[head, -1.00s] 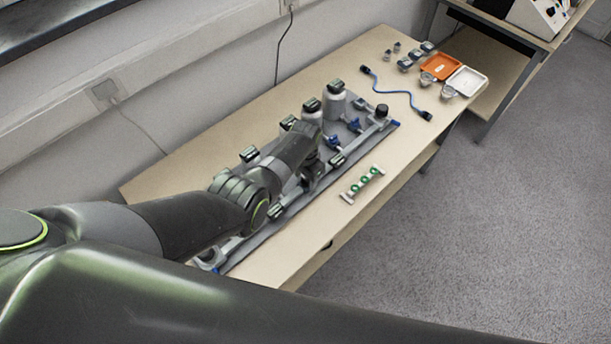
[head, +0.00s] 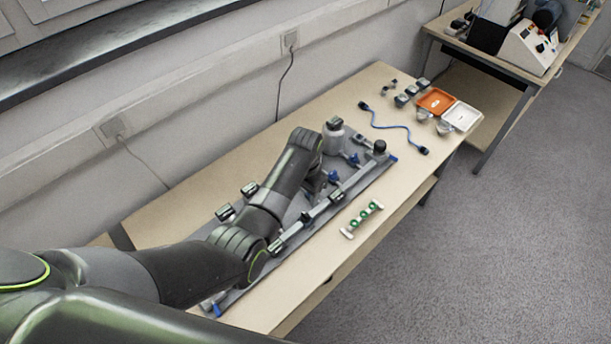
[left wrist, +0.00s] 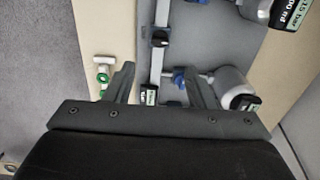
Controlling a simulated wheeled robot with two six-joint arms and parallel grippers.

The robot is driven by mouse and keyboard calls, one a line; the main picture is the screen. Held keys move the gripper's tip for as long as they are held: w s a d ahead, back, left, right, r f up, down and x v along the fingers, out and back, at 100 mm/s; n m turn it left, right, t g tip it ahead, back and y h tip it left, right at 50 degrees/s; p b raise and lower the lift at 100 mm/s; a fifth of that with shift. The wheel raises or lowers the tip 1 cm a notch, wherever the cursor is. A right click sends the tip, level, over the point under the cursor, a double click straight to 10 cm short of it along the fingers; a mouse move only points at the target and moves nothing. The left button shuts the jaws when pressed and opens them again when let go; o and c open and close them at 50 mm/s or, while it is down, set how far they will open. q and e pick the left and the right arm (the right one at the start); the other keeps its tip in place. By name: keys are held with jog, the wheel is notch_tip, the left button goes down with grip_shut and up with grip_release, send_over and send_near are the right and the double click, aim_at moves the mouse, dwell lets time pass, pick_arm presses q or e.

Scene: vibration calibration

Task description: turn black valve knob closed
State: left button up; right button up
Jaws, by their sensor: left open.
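The black knob (head: 380,147) stands upright on the far right end of the grey pipe rig (head: 235,296) in the head view. My left gripper is mostly hidden behind its own arm in the head view, low over the rig and short of this knob. In the left wrist view my left gripper (left wrist: 157,78) is open, fingers apart, with nothing clearly held. A small black labelled unit (left wrist: 148,95) and a blue valve handle (left wrist: 179,78) show between the fingers. I cannot make out the knob in the wrist view. My right gripper is not in view.
White cylinders with labelled black units stand on the rig, one (head: 333,141) near the arm. A green-and-white fitting (head: 362,220) lies on the table in front. A blue cable (head: 390,126), an orange tray (head: 435,101) and a white tray (head: 461,116) lie beyond.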

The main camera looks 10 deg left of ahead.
pick_arm(q)
notch_tip(320, 180, up, 7)
jog(key=shift+f+b, duration=0.2)
jog(key=shift+b, duration=0.1)
jog(key=shift+s+f, duration=0.1)
dwell(0.4)
